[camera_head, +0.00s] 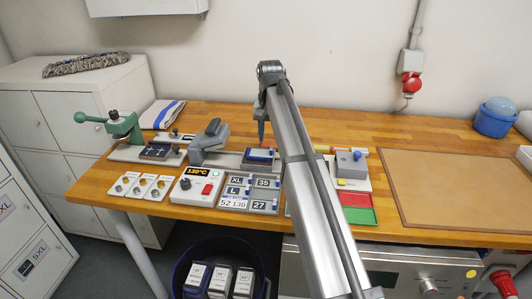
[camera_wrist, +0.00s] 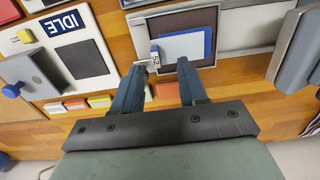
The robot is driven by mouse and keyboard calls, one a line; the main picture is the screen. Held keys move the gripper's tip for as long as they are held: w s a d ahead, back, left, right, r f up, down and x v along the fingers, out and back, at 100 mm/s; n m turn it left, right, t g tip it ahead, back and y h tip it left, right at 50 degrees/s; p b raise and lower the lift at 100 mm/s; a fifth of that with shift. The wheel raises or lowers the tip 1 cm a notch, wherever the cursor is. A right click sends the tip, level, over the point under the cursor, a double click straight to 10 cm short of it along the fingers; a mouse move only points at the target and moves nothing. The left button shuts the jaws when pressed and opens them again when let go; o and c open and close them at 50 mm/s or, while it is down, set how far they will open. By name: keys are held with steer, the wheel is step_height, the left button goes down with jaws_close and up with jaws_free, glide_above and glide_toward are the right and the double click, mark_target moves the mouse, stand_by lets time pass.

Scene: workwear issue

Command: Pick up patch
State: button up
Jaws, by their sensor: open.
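My gripper (camera_wrist: 161,66) is open, with its two blue fingers apart, in the wrist view. A small white patch-like piece (camera_wrist: 155,58) with dark characters, perhaps 52, shows close to the left fingertip. It appears beside the near edge of a blue sheet with a pale grey sheet (camera_wrist: 182,46) on it; I cannot tell whether it is held. These lie on a dark framed plate (camera_wrist: 206,17). In the head view my gripper (camera_head: 261,139) points down above the plate with the blue piece (camera_head: 261,154). Other marked patches, such as XL (camera_head: 236,180), lie in a grey tray (camera_head: 248,211).
A press head (camera_head: 212,135) stands left of the plate. A control box (camera_head: 198,186) reads 130°C. A unit marked IDLE (camera_wrist: 64,24) lies at the left in the wrist view. A brown mat (camera_head: 450,190) at the right is clear.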

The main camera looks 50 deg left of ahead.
mark_target(271, 150)
steer(key=shift+d+f, duration=0.2)
steer(key=shift+f, duration=0.45)
steer(key=shift+w+d+f, duration=0.1)
steer(key=shift+f, duration=0.85)
steer(key=shift+w+d+f, duration=0.1)
steer(key=shift+f, duration=0.85)
steer(key=shift+c, duration=0.2)
jaws_close()
